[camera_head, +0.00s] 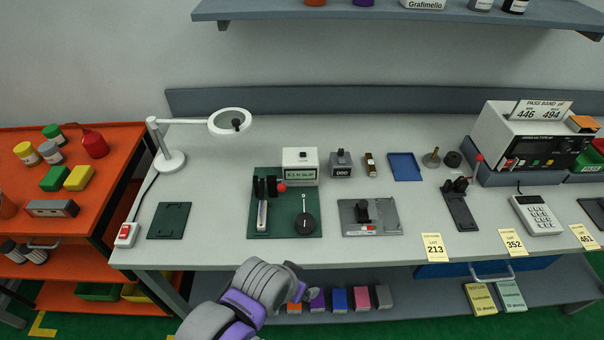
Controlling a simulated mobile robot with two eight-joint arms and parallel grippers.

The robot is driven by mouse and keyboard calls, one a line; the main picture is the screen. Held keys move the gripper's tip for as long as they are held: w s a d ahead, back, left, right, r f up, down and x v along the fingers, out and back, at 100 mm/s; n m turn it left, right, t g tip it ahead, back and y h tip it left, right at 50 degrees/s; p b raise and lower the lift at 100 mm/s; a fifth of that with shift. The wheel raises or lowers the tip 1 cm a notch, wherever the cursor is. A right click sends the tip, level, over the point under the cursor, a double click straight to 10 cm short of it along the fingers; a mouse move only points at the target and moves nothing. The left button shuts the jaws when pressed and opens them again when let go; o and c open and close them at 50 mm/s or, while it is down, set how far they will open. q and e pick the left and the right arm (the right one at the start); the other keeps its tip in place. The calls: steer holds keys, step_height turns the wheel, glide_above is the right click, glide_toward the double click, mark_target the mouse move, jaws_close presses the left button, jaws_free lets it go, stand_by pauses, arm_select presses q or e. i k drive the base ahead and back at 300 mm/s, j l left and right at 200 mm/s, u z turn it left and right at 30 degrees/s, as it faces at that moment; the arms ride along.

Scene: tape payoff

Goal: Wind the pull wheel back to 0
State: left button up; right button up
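A green base plate (259,222) on the middle of the bench carries a black round disc (305,225) at its front right, which looks like the pull wheel. Any scale on it is too small to read. On the same plate stand a black holder (262,187), a red knob (281,187) and a white strip (262,214). A white box with a small green display (300,173) stands behind; its reading is unclear. My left gripper (299,271) is low at the bench's front edge, in front of the plate and apart from it; its fingers are mostly hidden. My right gripper is out of view.
A grey box reading 000 (341,171) and a grey fixture (387,216) stand to the right of the plate. A magnifier lamp (172,160), red switch (126,232) and dark green mat (169,221) are to the left. The bench (215,190) has clear room between.

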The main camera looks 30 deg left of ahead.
mark_target(305, 221)
steer(key=k+j+u, duration=0.15)
steer(key=u, duration=0.9)
